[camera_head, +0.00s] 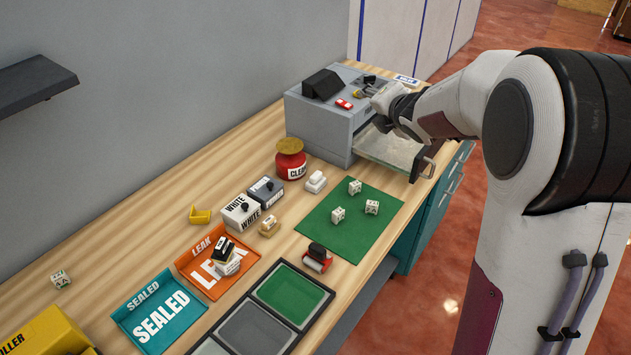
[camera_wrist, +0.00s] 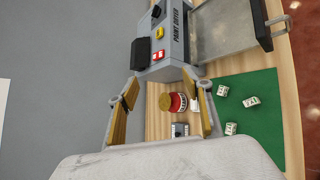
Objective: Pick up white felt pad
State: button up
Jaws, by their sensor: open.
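The likeliest white felt pad is a small white block with a raised top (camera_head: 316,182), on the wood between the red pot and the green mat; I cannot confirm it is felt. In the wrist view a white piece (camera_wrist: 194,105) shows beside the red pot, partly hidden by a finger. My gripper (camera_head: 378,108) is up by the grey paint dryer, far from the block. In the wrist view my gripper (camera_wrist: 160,77) has its fingers wide apart with nothing between them.
The paint dryer (camera_head: 318,118) has its drawer (camera_head: 390,150) pulled out. The red pot (camera_head: 291,164), grey box (camera_head: 265,190), WHITE box (camera_head: 240,212) and a cream-based piece (camera_head: 269,227) stand nearby. The green mat (camera_head: 345,243) holds three dice. Orange (camera_head: 188,262) and teal (camera_head: 127,317) trays lie left.

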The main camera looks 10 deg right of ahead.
jog(key=w+a+f+n+y, duration=0.2)
jog(key=w+f+n, duration=0.3)
jog(key=f+n, duration=0.1)
jog(key=n+g+y, duration=0.3)
jog(key=n+y, duration=0.4)
jog(key=n, duration=0.6)
send_near(314, 175)
jog(key=shift+w+a, duration=0.15)
jog(key=shift+w, duration=0.35)
jog(key=shift+w+a, duration=0.2)
jog(key=shift+w, duration=0.3)
jog(key=shift+s+a+f+n+y, duration=0.3)
jog(key=shift+f+n+y, duration=0.1)
jog(key=shift+f, duration=0.1)
jog(key=shift+x, duration=1.25)
jog(key=shift+w+f, duration=0.1)
